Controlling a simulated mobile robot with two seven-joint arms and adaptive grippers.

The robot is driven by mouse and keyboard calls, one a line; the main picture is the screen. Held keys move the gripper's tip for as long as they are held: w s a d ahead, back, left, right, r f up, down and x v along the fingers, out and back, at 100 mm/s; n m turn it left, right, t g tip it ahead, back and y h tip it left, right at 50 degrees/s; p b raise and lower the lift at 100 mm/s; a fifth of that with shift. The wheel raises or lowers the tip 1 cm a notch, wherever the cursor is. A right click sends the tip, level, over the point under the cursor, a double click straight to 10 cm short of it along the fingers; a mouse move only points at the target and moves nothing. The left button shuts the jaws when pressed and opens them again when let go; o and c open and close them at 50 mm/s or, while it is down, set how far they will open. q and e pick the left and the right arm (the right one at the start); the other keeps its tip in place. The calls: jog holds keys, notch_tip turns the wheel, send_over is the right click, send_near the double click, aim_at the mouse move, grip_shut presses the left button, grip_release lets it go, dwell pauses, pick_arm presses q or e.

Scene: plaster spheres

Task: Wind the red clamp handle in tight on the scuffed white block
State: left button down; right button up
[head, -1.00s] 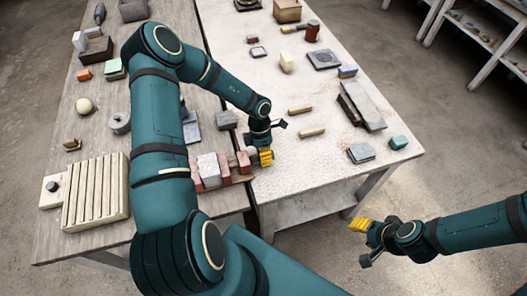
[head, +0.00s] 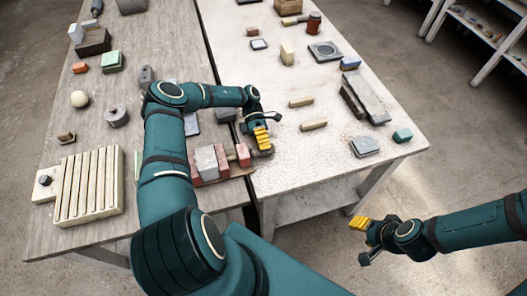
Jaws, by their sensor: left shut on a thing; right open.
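The scuffed white block (head: 206,161) sits between the red jaws of the clamp (head: 222,162) near the right edge of the wooden table, in the head view. A separate red end piece (head: 243,155) of the clamp lies to their right, towards the seam between the tables. My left gripper (head: 262,139), with yellow fingertips, is at the clamp's right end and is shut on the clamp handle, which its fingers mostly hide. I cannot tell whether the jaw touches the block. My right gripper (head: 361,224) is open and empty, off the pale table's front edge.
A slatted cream board (head: 90,187) lies at the wooden table's front left. Two small tan bars (head: 301,102), a grey slab (head: 365,147) and a green block (head: 402,135) lie on the pale table (head: 310,160). Its near middle is clear.

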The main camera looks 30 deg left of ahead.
pick_arm(q)
jog(key=shift+f+g+h+b, duration=0.1)
jog(key=shift+g+h+b, duration=0.5)
jog(key=shift+g+b, duration=0.1)
jog(key=c, duration=0.6)
grip_release()
jog(key=shift+s, duration=0.1)
jog(key=shift+o, duration=0.2)
